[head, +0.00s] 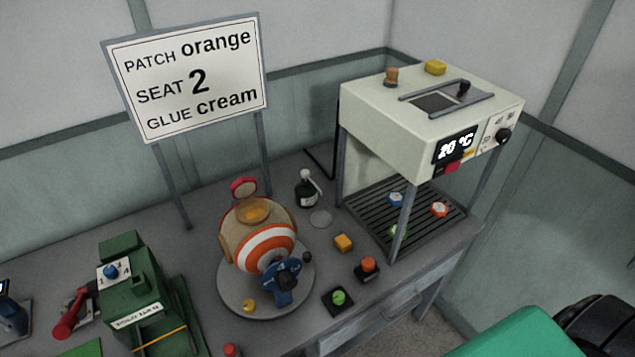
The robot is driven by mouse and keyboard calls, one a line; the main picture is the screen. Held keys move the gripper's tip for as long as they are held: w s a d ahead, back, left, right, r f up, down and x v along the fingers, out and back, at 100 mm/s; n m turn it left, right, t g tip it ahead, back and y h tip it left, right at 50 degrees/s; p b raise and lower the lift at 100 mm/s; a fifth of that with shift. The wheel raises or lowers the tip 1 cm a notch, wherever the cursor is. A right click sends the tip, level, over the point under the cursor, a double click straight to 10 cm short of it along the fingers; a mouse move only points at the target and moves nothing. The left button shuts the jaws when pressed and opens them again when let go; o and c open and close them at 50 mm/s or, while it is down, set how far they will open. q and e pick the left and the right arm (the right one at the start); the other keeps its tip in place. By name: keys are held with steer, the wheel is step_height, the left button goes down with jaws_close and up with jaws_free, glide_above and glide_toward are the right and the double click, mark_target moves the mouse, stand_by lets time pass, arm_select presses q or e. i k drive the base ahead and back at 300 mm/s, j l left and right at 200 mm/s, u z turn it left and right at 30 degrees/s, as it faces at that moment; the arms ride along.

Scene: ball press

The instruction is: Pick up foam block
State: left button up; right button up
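I cannot tell for sure which thing is the foam block. A small orange-yellow block (344,243) lies on the grey table, right of the striped ball. A yellow block (434,67) lies on top of the cream machine, beside a brown knob-like piece (391,77). Neither of my grippers is recognisable in the head view, and nothing is seen touching either block.
An orange-and-white striped ball (248,238) sits on a round grey base (232,302). The cream machine (408,112) stands over a slatted rack (420,222). A green device (128,285) stands left. A sign (187,75) stands behind. A green surface (520,335) shows bottom right.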

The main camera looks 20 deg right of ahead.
mark_target(343, 242)
steer(key=z, duration=0.95)
steer(key=l, duration=0.15)
